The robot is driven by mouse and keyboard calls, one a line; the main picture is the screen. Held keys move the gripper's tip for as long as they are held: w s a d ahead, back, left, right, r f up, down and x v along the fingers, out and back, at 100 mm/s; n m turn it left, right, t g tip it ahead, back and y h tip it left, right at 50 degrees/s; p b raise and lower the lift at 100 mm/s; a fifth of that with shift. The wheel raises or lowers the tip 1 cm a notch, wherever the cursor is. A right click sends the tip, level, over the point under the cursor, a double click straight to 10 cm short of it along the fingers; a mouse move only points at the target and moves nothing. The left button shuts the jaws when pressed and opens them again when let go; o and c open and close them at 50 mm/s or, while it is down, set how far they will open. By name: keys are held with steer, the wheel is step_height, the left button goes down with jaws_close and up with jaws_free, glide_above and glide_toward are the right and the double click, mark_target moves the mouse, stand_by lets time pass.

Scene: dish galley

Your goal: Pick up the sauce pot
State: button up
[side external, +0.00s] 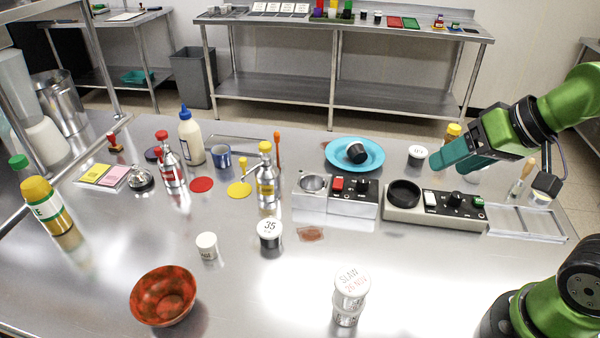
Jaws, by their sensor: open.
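No pot is clearly marked as the sauce pot, and I cannot tell which one it is. A small black pot (356,153) lies tilted on a blue plate (341,143). A dark pot with a white lid marked 35 (270,235) stands upright mid-table. A small white-lidded pot (207,246) stands to its left. Another white-lidded pot (417,154) stands right of the plate. My gripper (454,166), with teal fingers, is open at the right, above the table and close to that last pot in the picture. Nothing shows between its fingers.
Two control boxes (338,201) (405,217) stand below the plate in the picture. Stacked slaw tubs (350,298) and a red bowl (163,296) stand at the front. Bottles (191,138) (267,180) stand left of centre.

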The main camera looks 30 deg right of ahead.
steer(key=shift+f, duration=0.1)
steer(key=n+g+h, duration=0.2)
steer(key=n+g, duration=0.4)
steer(key=n, duration=1.3)
glide_above(361, 147)
steer(key=s, duration=0.2)
step_height(361, 147, down, 7)
steer(key=f, duration=0.3)
steer(key=w+f, duration=0.1)
steer(key=f, duration=0.6)
steer(key=shift+w+f, duration=0.2)
steer(key=shift+f, duration=0.15)
steer(key=shift+w+f, duration=0.25)
steer(key=shift+f, duration=1.05)
steer(key=shift+w+f, duration=0.2)
steer(key=shift+f, duration=1.05)
steer(key=c, duration=0.8)
